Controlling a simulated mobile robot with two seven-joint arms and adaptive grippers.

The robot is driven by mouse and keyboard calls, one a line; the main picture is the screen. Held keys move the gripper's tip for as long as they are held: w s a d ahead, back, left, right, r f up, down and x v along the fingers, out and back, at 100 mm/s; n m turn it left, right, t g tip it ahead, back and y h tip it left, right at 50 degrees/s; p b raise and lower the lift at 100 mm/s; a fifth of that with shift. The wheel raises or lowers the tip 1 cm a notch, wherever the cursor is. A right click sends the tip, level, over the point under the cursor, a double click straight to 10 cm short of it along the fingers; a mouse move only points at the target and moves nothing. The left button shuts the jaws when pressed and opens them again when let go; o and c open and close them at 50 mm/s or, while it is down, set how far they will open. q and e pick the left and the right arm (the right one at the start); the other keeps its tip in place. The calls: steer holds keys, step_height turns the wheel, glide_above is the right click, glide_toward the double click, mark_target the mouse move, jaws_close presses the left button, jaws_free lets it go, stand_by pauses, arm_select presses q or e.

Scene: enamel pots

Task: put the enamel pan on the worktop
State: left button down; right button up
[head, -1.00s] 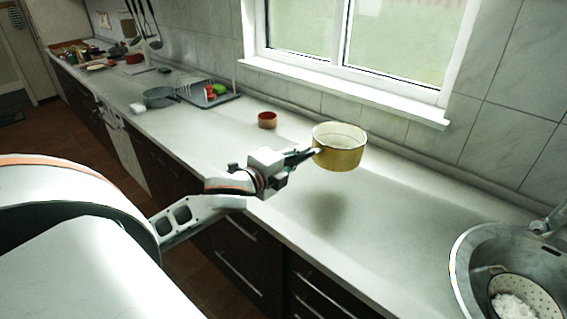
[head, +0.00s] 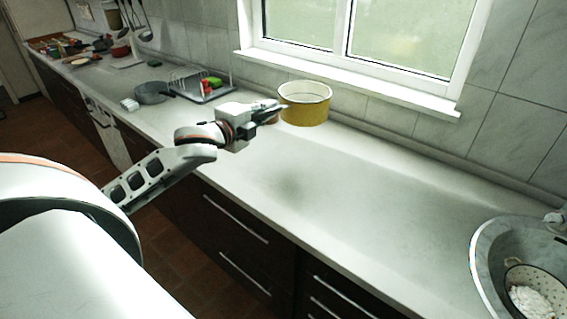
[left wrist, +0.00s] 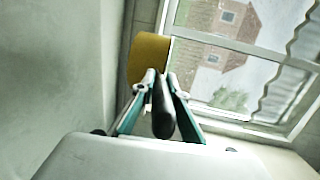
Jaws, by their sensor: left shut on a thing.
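The enamel pan (head: 305,110) is yellow outside and pale inside. My left gripper (head: 279,107) is shut on its left side and holds it upright. A shadow lies on the worktop (head: 350,195) below and in front of the pan, so the pan appears to be in the air above the worktop. My right gripper is not in view.
A grey pan (head: 152,92) and a dish rack (head: 204,88) stand further left. A sink (head: 490,250) with a colander (head: 535,285) is at the right. The middle worktop is clear.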

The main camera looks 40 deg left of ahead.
arm_select(q)
step_height(320, 180, down, 18)
steer(key=shift+f, duration=0.15)
stand_by(0.4)
steer(key=shift+f, duration=0.15)
steer(key=c, duration=2)
jaws_free()
steer(key=shift+f, duration=0.15)
steer(key=shift+s+r, duration=0.1)
steer(key=shift+r, duration=0.1)
steer(key=s+r, duration=0.1)
steer(key=s, duration=1.1)
steer(key=s+d+f+n+g+h, duration=0.1)
steer(key=s+d+f+n, duration=0.3)
steer(key=d+f, duration=0.4)
steer(key=s+d+f+n+g+h, duration=0.1)
steer(key=s+d+f+n+g, duration=0.2)
steer(key=s+d+f+n, duration=0.2)
steer(key=s+d+f+n+g+h, duration=0.1)
steer(key=s+d+f+n, duration=0.3)
steer(key=d+f, duration=0.7)
steer(key=shift+s+f+n+g+b, duration=0.15)
steer(key=shift+s+f+g, duration=0.1)
steer(key=shift+f, duration=0.3)
steer(key=shift+s+f+n+g+b, duration=0.15)
steer(key=shift+s+f, duration=0.05)
steer(key=shift+f, duration=0.35)
